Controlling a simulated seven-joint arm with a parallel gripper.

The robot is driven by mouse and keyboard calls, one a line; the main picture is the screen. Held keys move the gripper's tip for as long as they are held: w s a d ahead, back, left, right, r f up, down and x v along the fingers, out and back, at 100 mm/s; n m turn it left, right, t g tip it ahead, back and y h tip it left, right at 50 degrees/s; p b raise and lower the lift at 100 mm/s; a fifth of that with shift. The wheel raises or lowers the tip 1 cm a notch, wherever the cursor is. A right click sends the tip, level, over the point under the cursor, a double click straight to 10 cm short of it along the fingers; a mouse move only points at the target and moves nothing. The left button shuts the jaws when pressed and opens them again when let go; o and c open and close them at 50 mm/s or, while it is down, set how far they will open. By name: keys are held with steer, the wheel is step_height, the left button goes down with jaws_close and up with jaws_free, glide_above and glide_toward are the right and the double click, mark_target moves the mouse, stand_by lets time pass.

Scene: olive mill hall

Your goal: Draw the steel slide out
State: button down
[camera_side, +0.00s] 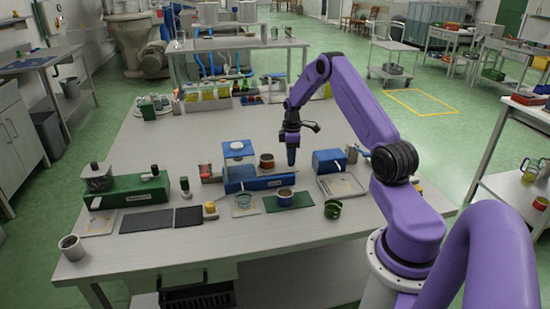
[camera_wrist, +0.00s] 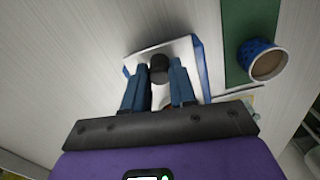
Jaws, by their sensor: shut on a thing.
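My gripper (camera_side: 291,160) points down at the right end of a blue apparatus (camera_side: 262,184) on the long table. In the wrist view my gripper (camera_wrist: 160,70) has its two blue fingers closed on a dark round knob (camera_wrist: 159,63). The knob stands on a pale grey metal plate, which looks like the steel slide (camera_wrist: 184,48), with a blue edge along its right side. The fingers hide part of the plate. In the side view the slide itself is hard to make out behind my gripper and the blue body.
A blue cup with brown contents (camera_wrist: 264,60) stands on a green mat (camera_wrist: 236,20); the mat also shows in the side view (camera_side: 305,199). A blue box (camera_side: 328,161) and a pale tray (camera_side: 341,187) lie to the right.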

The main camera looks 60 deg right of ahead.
steer(key=shift+s+d, duration=0.45)
steer(key=c, duration=0.9)
jaws_free()
steer(key=shift+w+a+r, duration=0.1)
steer(key=shift+r, duration=0.4)
step_height(320, 180, up, 16)
steer(key=shift+r, duration=0.25)
